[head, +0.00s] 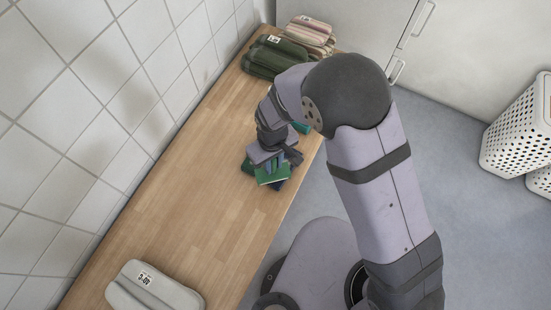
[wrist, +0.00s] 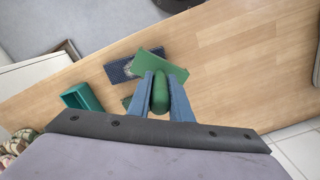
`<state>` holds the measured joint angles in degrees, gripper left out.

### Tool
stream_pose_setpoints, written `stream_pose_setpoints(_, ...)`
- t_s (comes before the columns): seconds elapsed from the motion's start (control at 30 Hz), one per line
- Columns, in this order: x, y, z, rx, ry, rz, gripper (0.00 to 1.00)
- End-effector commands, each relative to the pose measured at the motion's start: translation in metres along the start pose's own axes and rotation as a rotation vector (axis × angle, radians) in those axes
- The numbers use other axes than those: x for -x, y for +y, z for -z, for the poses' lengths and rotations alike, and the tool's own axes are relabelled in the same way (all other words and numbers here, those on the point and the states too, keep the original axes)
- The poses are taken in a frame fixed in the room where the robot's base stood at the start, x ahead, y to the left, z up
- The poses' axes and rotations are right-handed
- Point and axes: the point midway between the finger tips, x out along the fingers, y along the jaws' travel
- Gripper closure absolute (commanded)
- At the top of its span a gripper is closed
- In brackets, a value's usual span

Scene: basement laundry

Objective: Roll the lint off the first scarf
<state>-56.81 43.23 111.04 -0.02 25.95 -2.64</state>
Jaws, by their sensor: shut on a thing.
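My gripper (head: 275,160) is shut on a green tool (head: 272,174), above the table's right edge. In the wrist view the blue fingers (wrist: 161,88) close on the tool's rounded green handle (wrist: 160,97), with a flat green plate (wrist: 150,64) beyond it. The plate overlaps a dark blue rectangular piece (wrist: 119,70) with a pale patch; whether they touch is unclear. Three folded scarf-like bundles lie on the table: a pale grey one (head: 150,290) at the near end, a dark green one (head: 272,58) and a striped pink one (head: 313,30) at the far end. Their tags are too small to read surely.
A teal open box (wrist: 82,97) sits near the tool; part of it shows behind the wrist in the head view (head: 301,127). A tiled wall (head: 90,100) borders the table's left. White baskets (head: 520,130) stand on the floor. The middle of the wooden table (head: 185,200) is clear.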

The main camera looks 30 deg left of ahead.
Motion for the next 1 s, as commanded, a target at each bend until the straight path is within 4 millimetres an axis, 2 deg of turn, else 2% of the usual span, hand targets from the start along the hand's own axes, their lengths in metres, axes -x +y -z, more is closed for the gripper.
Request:
stream_pose_setpoints(0.03, 0.011, 0.000, 0.001, 0.000, 0.004, 0.000, 0.99)
stream_pose_setpoints(0.6, 0.060, 0.001, 0.001, 0.000, 0.003, 0.000, 0.99)
stream_pose_setpoints(1.0, 0.064, 0.001, 0.001, 0.000, 0.003, 0.000, 0.99)
